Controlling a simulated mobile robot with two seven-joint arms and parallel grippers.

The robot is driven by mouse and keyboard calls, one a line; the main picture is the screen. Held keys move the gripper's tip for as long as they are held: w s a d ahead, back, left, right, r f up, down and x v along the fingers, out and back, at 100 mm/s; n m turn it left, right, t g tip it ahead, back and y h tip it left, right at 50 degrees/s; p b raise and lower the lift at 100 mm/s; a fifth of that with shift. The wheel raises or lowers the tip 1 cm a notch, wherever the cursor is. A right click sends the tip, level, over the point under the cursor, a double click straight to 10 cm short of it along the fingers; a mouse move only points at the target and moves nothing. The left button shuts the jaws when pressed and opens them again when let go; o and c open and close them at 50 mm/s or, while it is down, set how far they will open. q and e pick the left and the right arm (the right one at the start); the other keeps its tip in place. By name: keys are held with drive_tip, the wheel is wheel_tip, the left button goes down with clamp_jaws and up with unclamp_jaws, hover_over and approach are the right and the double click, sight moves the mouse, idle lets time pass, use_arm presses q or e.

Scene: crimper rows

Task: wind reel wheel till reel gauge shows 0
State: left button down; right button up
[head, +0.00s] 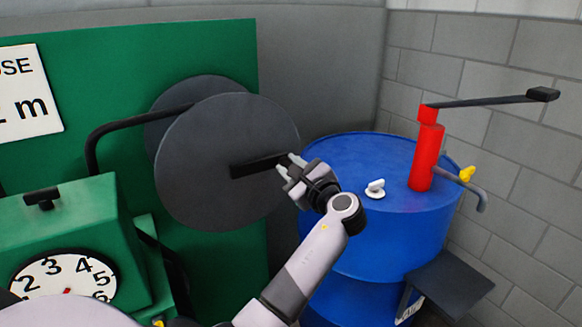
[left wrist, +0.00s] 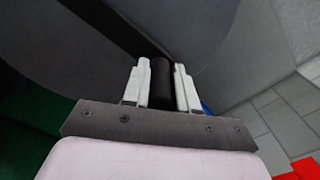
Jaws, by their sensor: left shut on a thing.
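The reel wheel (head: 200,150) is a large dark grey disc in front of a green panel, with a second disc behind it. A black crank arm (head: 250,168) runs from its middle to the right. My left gripper (head: 287,167) is at the crank's outer end. In the left wrist view, my left gripper (left wrist: 160,88) is shut on the black crank handle (left wrist: 161,82), one pale finger on each side. A white round gauge (head: 45,272) on a green housing shows numbers 2 to 6. Only a red bit of its pointer shows; its reading is hidden. My right gripper is out of view.
A blue drum (head: 345,180) stands right of the wheel, close behind my left arm. It carries a red hand pump (head: 426,155) with a long black lever and a white cap (head: 375,188). A bent black pipe (head: 105,133) passes left of the wheel.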

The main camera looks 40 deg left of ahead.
use_arm(q)
drive_tip(key=shift+r, duration=0.2)
drive_tip(key=c, duration=0.9)
unclamp_jaws()
drive_tip(key=shift+f, duration=0.1)
drive_tip(key=shift+d, duration=0.25)
drive_tip(key=v, duration=0.6)
drive_tip(key=shift+s+d+b, duration=0.2)
drive_tip(key=shift+d+b, duration=0.1)
drive_tip(key=shift+b, duration=0.15)
